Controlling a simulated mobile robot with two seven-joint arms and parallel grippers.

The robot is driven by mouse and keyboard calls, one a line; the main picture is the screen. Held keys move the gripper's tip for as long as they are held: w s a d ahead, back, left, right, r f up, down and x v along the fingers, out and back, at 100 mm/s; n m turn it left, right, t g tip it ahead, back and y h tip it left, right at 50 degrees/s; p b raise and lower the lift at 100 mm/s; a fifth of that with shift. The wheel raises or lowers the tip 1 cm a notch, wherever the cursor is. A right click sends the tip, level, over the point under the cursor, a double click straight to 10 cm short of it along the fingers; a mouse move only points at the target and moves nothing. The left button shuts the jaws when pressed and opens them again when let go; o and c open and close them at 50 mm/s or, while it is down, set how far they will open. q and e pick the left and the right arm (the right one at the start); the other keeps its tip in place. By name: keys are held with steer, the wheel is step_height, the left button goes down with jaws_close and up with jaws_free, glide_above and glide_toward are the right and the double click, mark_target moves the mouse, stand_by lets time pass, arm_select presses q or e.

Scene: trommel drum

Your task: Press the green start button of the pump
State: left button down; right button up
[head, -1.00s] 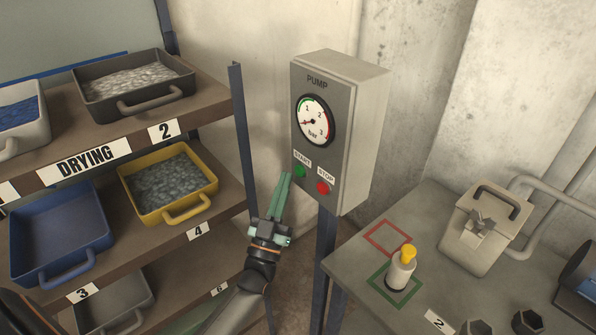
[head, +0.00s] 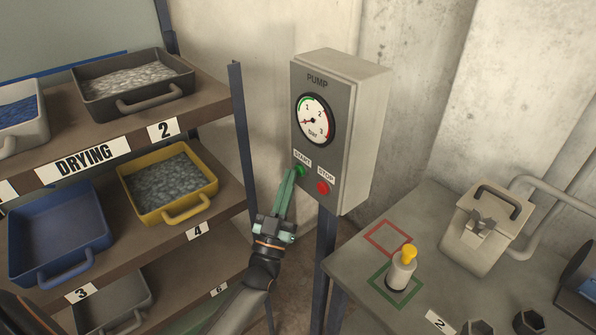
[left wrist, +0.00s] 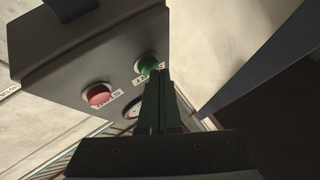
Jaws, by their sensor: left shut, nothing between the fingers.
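The grey pump box (head: 350,130) carries a round pressure gauge (head: 314,120), a green start button (head: 300,171) and a red stop button (head: 323,188). My left gripper (head: 291,172) is shut and empty, with its fingertips at the green button's left edge. In the left wrist view the closed fingertips (left wrist: 159,74) overlap the lower right of the green button (left wrist: 147,63). I cannot tell whether they touch it. The red button (left wrist: 98,95) is clear of the fingers there. The gauge needle points left, near the low end. My right gripper is not in view.
A shelf (head: 120,160) with several trays stands left, its dark post (head: 238,120) close to my left arm.

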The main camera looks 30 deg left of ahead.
arm_select(q)
steer(key=shift+w+d, duration=0.1)
steer(key=shift+w, duration=0.15)
steer(key=shift+s, duration=0.15)
stand_by(0.4)
steer(key=shift+s+a+p, duration=0.3)
steer(key=shift+s, duration=0.35)
steer(key=s, duration=0.1)
steer(key=s+a+p, duration=0.1)
steer(key=s, duration=0.1)
steer(key=s+a+p, duration=0.1)
steer(key=shift+s, duration=0.3)
stand_by(0.7)
